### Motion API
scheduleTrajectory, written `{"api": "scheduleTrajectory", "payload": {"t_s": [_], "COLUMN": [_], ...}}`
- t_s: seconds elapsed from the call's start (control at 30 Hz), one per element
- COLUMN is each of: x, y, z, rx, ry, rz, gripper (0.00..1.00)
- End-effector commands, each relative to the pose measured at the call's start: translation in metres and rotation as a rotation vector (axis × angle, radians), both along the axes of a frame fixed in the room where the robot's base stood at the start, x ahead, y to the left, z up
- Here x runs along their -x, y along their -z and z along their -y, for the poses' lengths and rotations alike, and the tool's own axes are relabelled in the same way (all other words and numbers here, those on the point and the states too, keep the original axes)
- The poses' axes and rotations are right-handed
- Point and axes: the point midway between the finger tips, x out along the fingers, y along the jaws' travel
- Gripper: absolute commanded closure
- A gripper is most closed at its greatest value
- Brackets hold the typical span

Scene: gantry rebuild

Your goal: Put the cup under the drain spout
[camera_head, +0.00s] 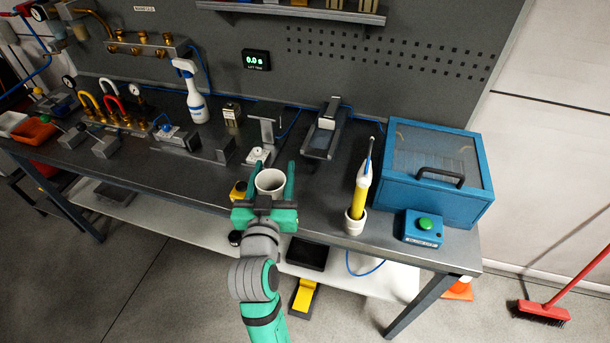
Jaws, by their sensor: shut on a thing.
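My gripper (269,178) is shut on a white, open-topped cup (270,185). Its green fingers stand on the left and right sides of the cup. The cup is upright, at or over the front edge of the bench; I cannot tell whether it touches the bench. A manifold (145,50) with brass fittings is on the back panel at upper left, under a label. I cannot tell which fitting is the drain spout.
The dark bench (320,175) holds a spray bottle (194,100), metal brackets (262,135), a white-yellow tool in a holder (357,205), a blue box (432,180) and a green button (425,223).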

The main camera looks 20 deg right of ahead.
Motion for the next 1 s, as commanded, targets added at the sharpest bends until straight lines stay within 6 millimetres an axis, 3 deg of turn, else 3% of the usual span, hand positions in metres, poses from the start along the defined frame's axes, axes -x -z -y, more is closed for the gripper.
{"api": "scheduleTrajectory", "payload": {"t_s": [0.33, 0.5, 1.0], "x": [-0.045, -0.06, -0.074], "y": [0.033, 0.064, 0.106], "z": [0.06, 0.078, 0.098], "rx": [-0.001, 0.0, 0.0], "ry": [0.003, 0.002, 0.002], "rz": [0.0, -0.004, -0.004], "gripper": [0.71, 0.71, 0.71]}}
